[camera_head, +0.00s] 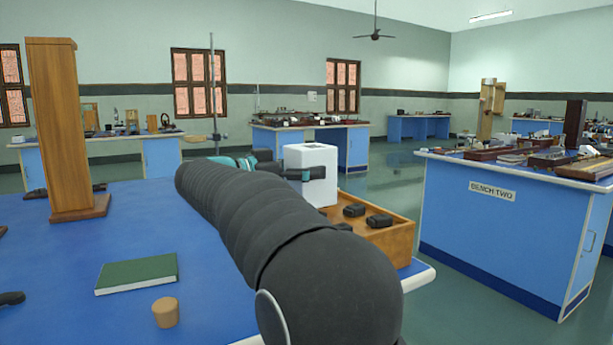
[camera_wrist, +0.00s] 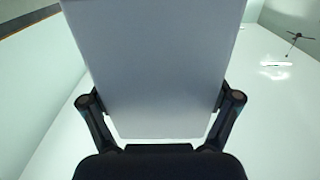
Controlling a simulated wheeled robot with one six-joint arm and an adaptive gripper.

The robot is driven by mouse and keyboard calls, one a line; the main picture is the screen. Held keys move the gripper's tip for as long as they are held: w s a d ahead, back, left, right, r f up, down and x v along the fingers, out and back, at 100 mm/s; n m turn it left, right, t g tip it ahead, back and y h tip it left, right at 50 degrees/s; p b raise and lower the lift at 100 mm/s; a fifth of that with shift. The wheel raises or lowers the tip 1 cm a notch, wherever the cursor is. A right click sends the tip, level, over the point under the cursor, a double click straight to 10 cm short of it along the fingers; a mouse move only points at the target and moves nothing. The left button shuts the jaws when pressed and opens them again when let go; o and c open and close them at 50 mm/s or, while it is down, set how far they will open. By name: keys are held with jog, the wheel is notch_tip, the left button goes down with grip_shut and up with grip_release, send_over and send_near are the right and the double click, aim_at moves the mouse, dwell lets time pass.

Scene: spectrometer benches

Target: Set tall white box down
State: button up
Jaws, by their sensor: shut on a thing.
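The tall white box (camera_head: 311,172) is upright at the far end of my arm in the head view, over or beside the wooden tray (camera_head: 398,240). I cannot tell whether its base touches anything, as my arm and the tray hide it. My gripper (camera_head: 302,174) is at the box's left side, shut on it. In the wrist view the white box (camera_wrist: 160,70) fills the middle, with the fingers of my gripper (camera_wrist: 160,110) on either side of it.
Several black blocks (camera_head: 379,221) lie in the wooden tray at the blue bench's right edge. A green book (camera_head: 137,274), a cork (camera_head: 166,312) and a tall wooden stand (camera_head: 58,125) are on the blue bench top (camera_head: 60,280). Bench two (camera_head: 510,220) stands right, across an aisle.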

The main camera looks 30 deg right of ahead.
jog(key=shift+f, duration=0.4)
jog(key=shift+f, duration=0.2)
jog(key=o, duration=1.3)
